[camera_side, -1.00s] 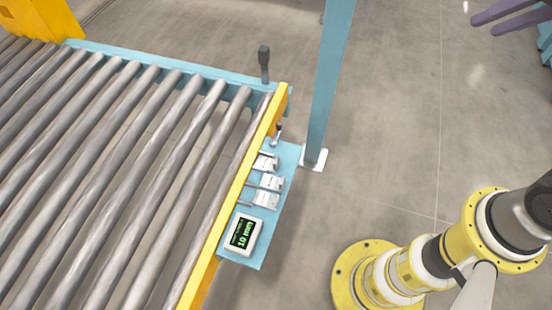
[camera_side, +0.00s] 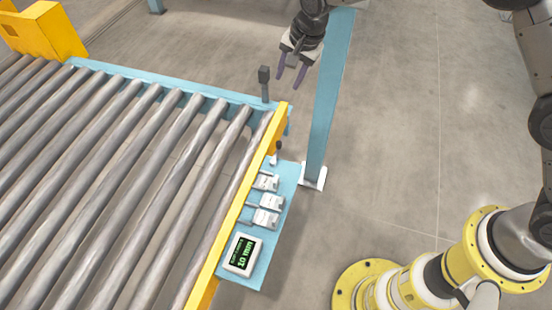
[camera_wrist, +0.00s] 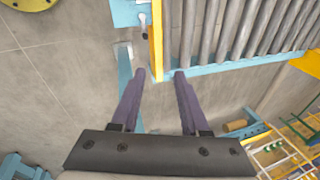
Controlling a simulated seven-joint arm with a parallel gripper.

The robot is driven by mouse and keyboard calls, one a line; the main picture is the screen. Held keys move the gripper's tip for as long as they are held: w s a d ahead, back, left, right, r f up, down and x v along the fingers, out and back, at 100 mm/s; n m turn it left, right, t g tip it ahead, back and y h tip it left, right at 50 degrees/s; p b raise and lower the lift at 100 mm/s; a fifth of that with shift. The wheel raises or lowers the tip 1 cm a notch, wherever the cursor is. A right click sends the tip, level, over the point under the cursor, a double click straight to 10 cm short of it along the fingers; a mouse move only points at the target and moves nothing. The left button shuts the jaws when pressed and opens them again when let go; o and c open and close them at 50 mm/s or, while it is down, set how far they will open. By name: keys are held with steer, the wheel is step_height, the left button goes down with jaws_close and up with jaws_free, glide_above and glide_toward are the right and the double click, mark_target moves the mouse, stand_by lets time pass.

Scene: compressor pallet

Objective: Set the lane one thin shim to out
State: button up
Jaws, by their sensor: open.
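Several small white shim blocks sit in a row on a light blue plate (camera_side: 257,274) at the conveyor's end. The upper block (camera_side: 266,181), the middle block (camera_side: 271,202) and the lower block (camera_side: 265,218) have thin rods toward the yellow rail. The middle one sits slightly further right. I cannot read their labels or tell which is the lane one thin shim. My gripper (camera_side: 290,84), with purple fingers, is open and empty, up and away from the blocks near the blue post. In the wrist view my gripper (camera_wrist: 159,73) has nothing between its fingers.
A white display (camera_side: 243,254) reading 10 mm sits below the blocks. A yellow rail (camera_side: 236,208) borders the conveyor rollers (camera_side: 120,150). A dark-topped sensor stalk (camera_side: 264,82) and a blue post (camera_side: 328,100) stand near my gripper.

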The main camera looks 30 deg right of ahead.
steer(key=a+f+g, duration=0.2)
steer(key=a+f, duration=0.2)
steer(key=f, duration=0.6)
steer(key=n+g+h, duration=0.1)
steer(key=n, duration=0.1)
glide_above(276, 179)
step_height(276, 179, down, 11)
step_height(276, 179, down, 14)
steer(key=shift+r, duration=0.2)
steer(key=shift+c, duration=0.3)
jaws_close()
